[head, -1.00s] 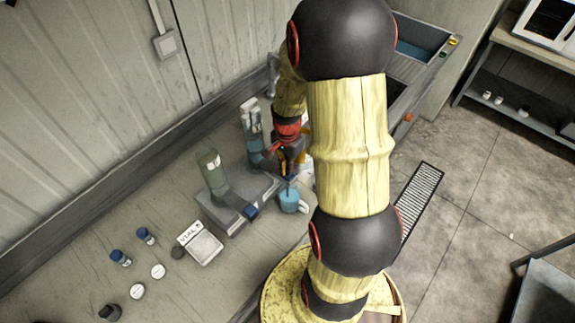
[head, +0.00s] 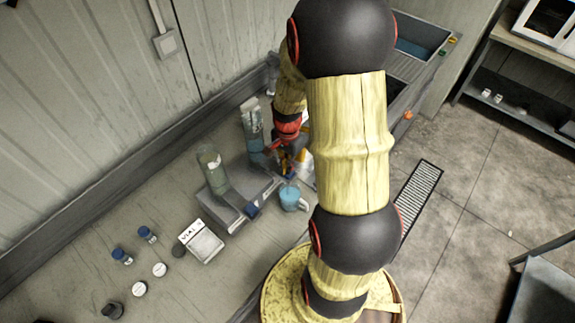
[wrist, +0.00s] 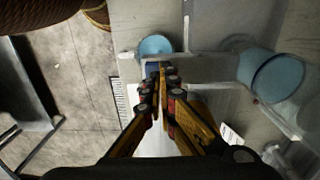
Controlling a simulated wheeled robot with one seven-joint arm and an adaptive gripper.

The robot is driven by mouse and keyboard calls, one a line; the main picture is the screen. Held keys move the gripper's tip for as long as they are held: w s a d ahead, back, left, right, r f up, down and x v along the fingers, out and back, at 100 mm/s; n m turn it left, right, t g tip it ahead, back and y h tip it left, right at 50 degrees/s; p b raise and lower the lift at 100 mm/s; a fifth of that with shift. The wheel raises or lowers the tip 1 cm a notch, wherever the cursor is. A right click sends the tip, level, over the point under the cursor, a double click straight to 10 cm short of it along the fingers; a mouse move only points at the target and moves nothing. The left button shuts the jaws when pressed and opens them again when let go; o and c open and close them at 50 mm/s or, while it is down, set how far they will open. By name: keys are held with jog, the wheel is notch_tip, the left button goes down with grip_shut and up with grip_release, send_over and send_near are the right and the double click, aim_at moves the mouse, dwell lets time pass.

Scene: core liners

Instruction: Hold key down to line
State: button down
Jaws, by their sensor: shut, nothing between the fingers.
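My gripper (head: 290,168) is shut and empty. It is at the right-hand dispenser, above its blue key. In the wrist view my closed fingertips (wrist: 160,76) are right over the blue key (wrist: 152,68); I cannot tell whether they touch it. A cup of blue liquid (head: 290,199) stands in front of this key; it also shows in the wrist view (wrist: 155,45). The dispenser's clear tank (head: 252,122) holds blue liquid and shows large in the wrist view (wrist: 274,76). No line on the cup can be made out.
A second dispenser tank (head: 213,170) with pale green liquid stands to the left, with its own blue key (head: 252,210). A labelled white box (head: 201,241) and several small jars lie further left on the bench. The wall runs behind.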

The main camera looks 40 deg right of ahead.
aim_at(289, 182)
notch_tip(289, 182, up, 13)
jog(key=shift+w+r, duration=0.15)
dwell(0.4)
jog(key=s+a+f+n+t+b, duration=0.3)
jog(key=a+n+b, duration=0.5)
jog(key=a+b, duration=0.3)
jog(key=s+a+f+n+t+b, duration=0.2)
jog(key=s+a+n+b, duration=0.4)
jog(key=a+n+b, duration=0.3)
jog(key=shift+a+f+t+b, duration=0.4)
jog(key=shift+a+f+b, duration=0.45)
jog(key=shift+a, duration=0.85)
jog(key=shift+s+d+r, duration=0.1)
jog(key=shift+d+r, duration=0.05)
jog(key=shift+r, duration=0.05)
